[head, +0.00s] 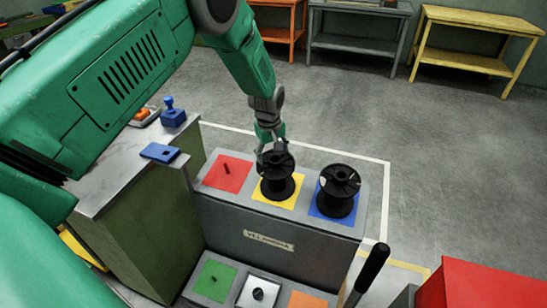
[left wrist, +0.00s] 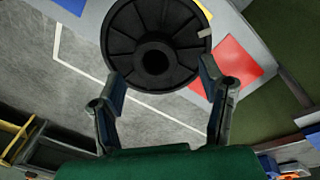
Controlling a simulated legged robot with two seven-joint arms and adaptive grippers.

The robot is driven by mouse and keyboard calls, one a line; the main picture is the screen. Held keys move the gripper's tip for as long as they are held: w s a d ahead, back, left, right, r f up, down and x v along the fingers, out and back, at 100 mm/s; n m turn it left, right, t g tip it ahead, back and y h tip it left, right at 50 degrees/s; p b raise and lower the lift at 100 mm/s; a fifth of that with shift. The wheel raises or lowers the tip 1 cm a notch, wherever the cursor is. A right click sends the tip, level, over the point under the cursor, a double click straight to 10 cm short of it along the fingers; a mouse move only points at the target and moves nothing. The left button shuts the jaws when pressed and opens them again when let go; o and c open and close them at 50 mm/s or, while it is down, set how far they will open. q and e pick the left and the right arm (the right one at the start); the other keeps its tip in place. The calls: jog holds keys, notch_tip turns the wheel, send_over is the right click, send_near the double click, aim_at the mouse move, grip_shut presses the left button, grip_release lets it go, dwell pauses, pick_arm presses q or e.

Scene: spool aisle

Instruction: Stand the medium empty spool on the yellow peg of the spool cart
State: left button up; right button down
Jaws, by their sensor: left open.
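A black spool (head: 277,177) stands upright on the yellow square (head: 294,203) of the grey spool cart (head: 218,198); it hides the yellow peg. My left gripper (head: 270,144) is open at the spool's top flange, coming from behind it. In the left wrist view the spool (left wrist: 153,25) is just ahead of the spread fingers, its flange and centre hole facing the camera. I cannot tell whether a finger touches it. A larger black spool (head: 338,190) stands on the blue square. My right gripper is not in view.
A lower tier has green (head: 214,281), white and orange squares. A cabinet (head: 118,165) with blue parts (head: 160,153) stands left. A black handle (head: 372,265) and red box (head: 490,285) are at front right.

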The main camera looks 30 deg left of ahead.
pick_arm(q)
notch_tip(320, 180, up, 10)
jog(key=s, duration=0.1)
jog(key=shift+s+d+f, duration=0.2)
jog(key=shift+s, duration=0.1)
jog(key=shift+f, duration=0.1)
jog(key=s+d+f+m+g+b, duration=0.1)
jog(key=s+d+f+m, duration=0.25)
jog(key=s+f, duration=0.65)
jog(key=s+d+f+m+b, duration=0.2)
jog(key=s+d+f+m, duration=0.15)
jog(key=s+f, duration=0.65)
jog(key=s+d+f+m, duration=0.1)
jog(key=s+f+m, duration=0.1)
jog(key=s, duration=0.7)
jog(key=s+d+f+m+b, duration=0.1)
jog(key=s+m, duration=0.3)
jog(key=s, duration=0.5)
jog(key=shift+s+d+f, duration=0.35)
jog(key=shift+s+d, duration=0.05)
jog(key=shift+d, duration=0.25)
jog(key=shift+c, duration=0.3)
